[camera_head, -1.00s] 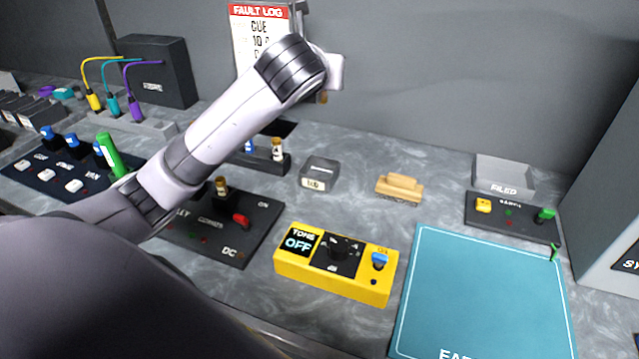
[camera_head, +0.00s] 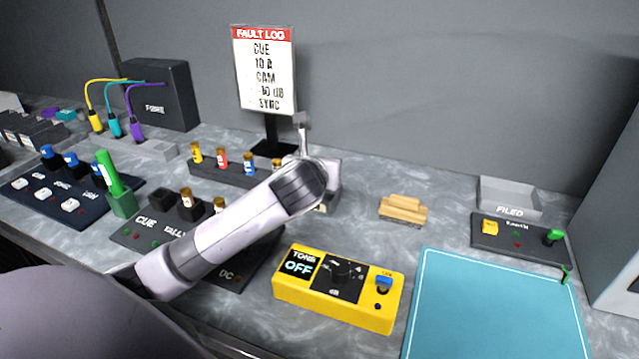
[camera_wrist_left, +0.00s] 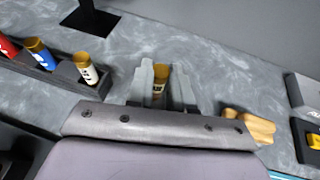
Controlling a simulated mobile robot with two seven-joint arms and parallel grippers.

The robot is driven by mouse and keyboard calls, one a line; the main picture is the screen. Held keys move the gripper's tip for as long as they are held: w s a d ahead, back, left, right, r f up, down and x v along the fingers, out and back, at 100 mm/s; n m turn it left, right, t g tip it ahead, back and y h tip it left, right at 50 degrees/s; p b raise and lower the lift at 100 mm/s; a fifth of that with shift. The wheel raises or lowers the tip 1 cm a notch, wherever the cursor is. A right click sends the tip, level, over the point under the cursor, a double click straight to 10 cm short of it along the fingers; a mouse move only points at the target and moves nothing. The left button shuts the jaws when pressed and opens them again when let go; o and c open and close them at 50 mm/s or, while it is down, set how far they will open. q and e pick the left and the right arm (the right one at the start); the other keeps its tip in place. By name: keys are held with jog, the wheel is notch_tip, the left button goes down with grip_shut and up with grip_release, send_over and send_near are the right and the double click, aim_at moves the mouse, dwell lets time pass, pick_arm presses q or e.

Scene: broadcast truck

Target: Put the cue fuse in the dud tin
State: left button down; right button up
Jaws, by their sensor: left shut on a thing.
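My left gripper (camera_wrist_left: 160,78) is shut on a brass-capped fuse (camera_wrist_left: 158,86), which stands between its two fingers in the left wrist view. It is the cue fuse, as far as I can tell; its body is mostly hidden. The CUE socket (camera_head: 161,199) on the fuse panel looks empty. My right gripper is out of view.
A rack of coloured fuses (camera_head: 230,174) stands behind my arm, with the fault log sign (camera_head: 265,70) behind it. A wooden block (camera_head: 403,209) lies right of the tin. The yellow tone box (camera_head: 340,288) is in front. The bench between the block and the grey tray (camera_head: 509,198) is clear.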

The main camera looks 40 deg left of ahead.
pick_arm(q)
jog(key=shift+f+b, duration=0.35)
jog(key=shift+f, duration=1.7)
jog(key=shift+f, duration=0.15)
jog(key=c, duration=1)
grip_release()
jog(key=shift+s+d+r, duration=0.1)
jog(key=shift+s+r, duration=0.1)
jog(key=p+v, duration=0.1)
jog(key=v, duration=1)
jog(key=shift+s+r, duration=0.2)
jog(key=shift+r, duration=0.05)
